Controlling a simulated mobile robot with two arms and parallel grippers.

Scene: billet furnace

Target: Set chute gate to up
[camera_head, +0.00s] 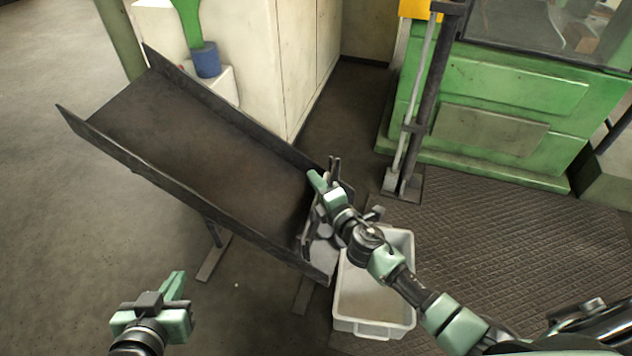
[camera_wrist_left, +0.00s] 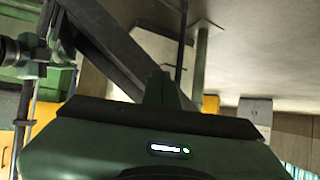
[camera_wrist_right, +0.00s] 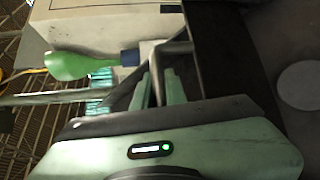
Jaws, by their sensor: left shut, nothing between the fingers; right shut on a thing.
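The dark metal chute (camera_head: 200,150) slopes down from the upper left towards the middle of the head view. Its gate (camera_head: 308,228) is at the lower end, largely hidden by my right gripper and wrist, so its height is unclear. My right gripper (camera_head: 318,182) is at that end, shut on what looks like the gate's handle. In the right wrist view a grey bent bar (camera_wrist_right: 172,48) meets the closed fingers (camera_wrist_right: 160,85). My left gripper (camera_head: 174,284) is shut and empty, apart from the chute, over the floor at the lower left.
A white bin (camera_head: 342,309) stands on the floor below the chute's lower end. A green machine (camera_head: 480,85) and an upright post (camera_head: 420,110) stand at the upper right. A pale cabinet (camera_head: 270,50) is behind the chute. The floor at the left is clear.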

